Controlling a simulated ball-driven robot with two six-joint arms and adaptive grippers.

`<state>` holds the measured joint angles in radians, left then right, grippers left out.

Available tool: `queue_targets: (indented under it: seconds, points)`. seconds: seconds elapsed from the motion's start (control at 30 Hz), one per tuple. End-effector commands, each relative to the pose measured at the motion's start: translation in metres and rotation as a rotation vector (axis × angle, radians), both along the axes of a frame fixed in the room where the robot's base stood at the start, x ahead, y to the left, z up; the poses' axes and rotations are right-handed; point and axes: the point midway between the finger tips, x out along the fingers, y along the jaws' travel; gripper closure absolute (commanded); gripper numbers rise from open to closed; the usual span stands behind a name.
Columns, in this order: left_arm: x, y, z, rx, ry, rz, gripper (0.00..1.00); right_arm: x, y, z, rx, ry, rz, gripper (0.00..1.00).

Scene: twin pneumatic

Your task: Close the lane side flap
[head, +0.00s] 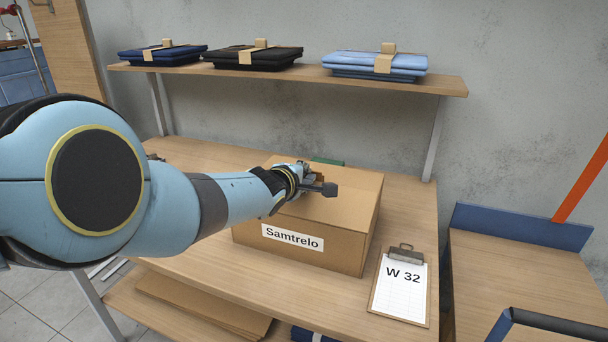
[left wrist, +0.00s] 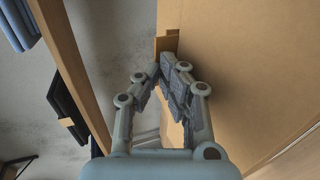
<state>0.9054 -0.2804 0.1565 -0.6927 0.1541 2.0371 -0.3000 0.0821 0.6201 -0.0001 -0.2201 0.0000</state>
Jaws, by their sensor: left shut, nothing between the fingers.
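A cardboard box (head: 345,245) labelled "Samtrelo" stands on the wooden bench. Its top (head: 345,205) looks largely covered by cardboard panels; my left arm and gripper hide part of it, so I cannot tell how each flap lies. My left gripper (head: 322,188) is over the far-left part of the box top, shut and empty. In the left wrist view, the shut fingers (left wrist: 165,72) are close beside the box's cardboard (left wrist: 240,70), and a small cardboard piece (left wrist: 166,44) shows just beyond the fingertips. Contact is unclear. My right gripper is not in view.
A clipboard (head: 399,290) marked "W 32" lies right of the box. A shelf (head: 300,75) with folded clothes runs above the bench. A green item (head: 327,161) shows behind the box. A blue-edged wooden surface (head: 510,275) is at right. Flat cardboard (head: 205,305) lies below.

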Motion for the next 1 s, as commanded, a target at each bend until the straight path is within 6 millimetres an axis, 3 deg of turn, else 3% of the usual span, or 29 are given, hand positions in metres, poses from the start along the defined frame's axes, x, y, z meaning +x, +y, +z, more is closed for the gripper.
queue_targets:
  seconds: [0.6, 0.93, 1.0]
  points:
    - [0.000, 0.000, 0.017, 0.001, 0.000, 0.000, 1.00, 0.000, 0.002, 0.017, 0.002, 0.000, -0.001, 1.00]
    - [0.000, 0.001, -0.006, 0.000, -0.001, 0.001, 1.00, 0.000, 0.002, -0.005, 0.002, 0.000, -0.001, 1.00]
    - [0.001, 0.013, 0.004, -0.014, -0.028, 0.005, 1.00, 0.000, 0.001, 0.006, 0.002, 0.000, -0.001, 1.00]
